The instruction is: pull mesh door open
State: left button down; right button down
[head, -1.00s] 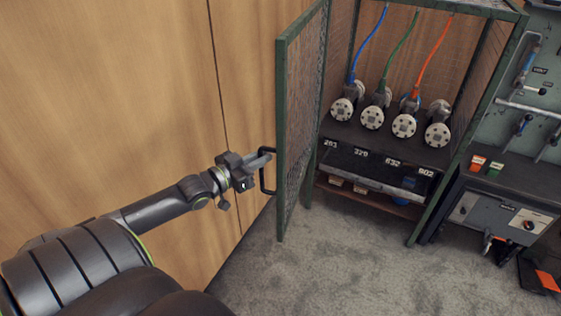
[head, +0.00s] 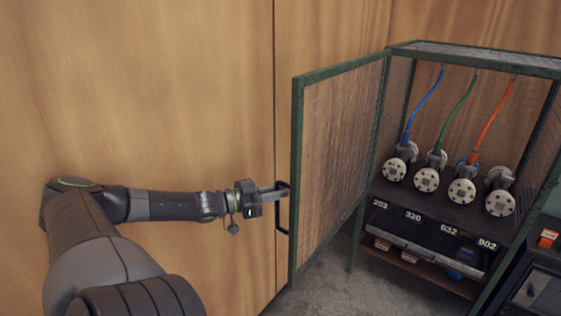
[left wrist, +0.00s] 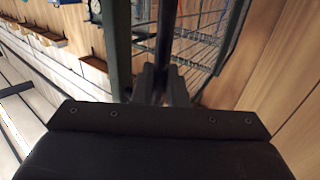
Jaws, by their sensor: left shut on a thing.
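The mesh door (head: 340,160) has a green frame and stands swung open on the left side of the green mesh cabinet (head: 470,57). Its black handle (head: 280,222) is on the outer face near the free edge. My left gripper (head: 280,190) is shut on the upper part of the handle. In the left wrist view, the gripper's fingers (left wrist: 162,85) close around the dark handle bar (left wrist: 166,35), beside the green door frame (left wrist: 118,50). My right gripper is not in view.
Inside the cabinet, several flanged pipes (head: 427,180) stand on a dark shelf, with blue, green and orange cables above. Numbered labels run along the shelf front. A wooden wall (head: 150,90) is close behind my left arm. A dark bench (head: 540,280) stands at right. Grey carpet (head: 325,290) lies below.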

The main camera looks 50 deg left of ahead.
pick_arm(q)
jog(key=shift+w+r, duration=0.1)
jog(key=shift+r, duration=0.05)
jog(key=c, duration=1.9)
grip_release()
jog(key=o, duration=0.4)
jog(key=shift+w+d, duration=0.1)
jog(key=shift+w, duration=0.05)
jog(key=shift+c, duration=0.2)
jog(key=p+v, duration=0.4)
jog(key=v, duration=0.8)
